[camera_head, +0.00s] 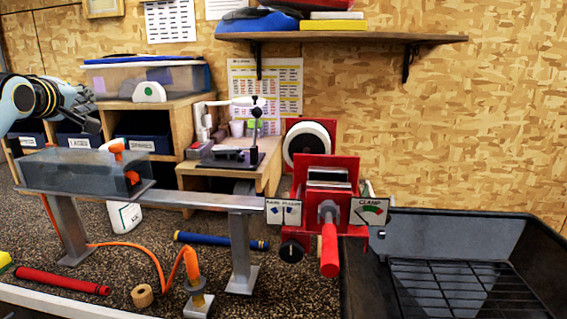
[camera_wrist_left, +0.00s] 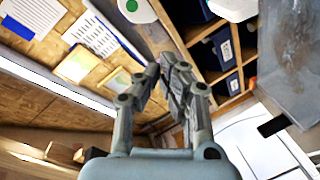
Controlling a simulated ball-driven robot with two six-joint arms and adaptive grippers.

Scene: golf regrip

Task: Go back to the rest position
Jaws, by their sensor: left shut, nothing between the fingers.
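My left gripper (camera_head: 88,115) is at the far left of the head view, at the end of a light-blue arm, in front of the cubby shelf and above the grey metal stand. In the left wrist view the gripper (camera_wrist_left: 168,70) has its dark fingers together with nothing between them. It is apart from the things around it. My right gripper shows in neither view.
A grey stand (camera_head: 195,198) carries a translucent box (camera_head: 75,172). A red clamp machine (camera_head: 327,190) stands mid-right, beside a black tub (camera_head: 440,228) with a wire grate. A blue grip (camera_head: 220,241) and a red grip (camera_head: 62,281) lie on the speckled surface. A wooden shelf (camera_head: 340,37) juts from the wall.

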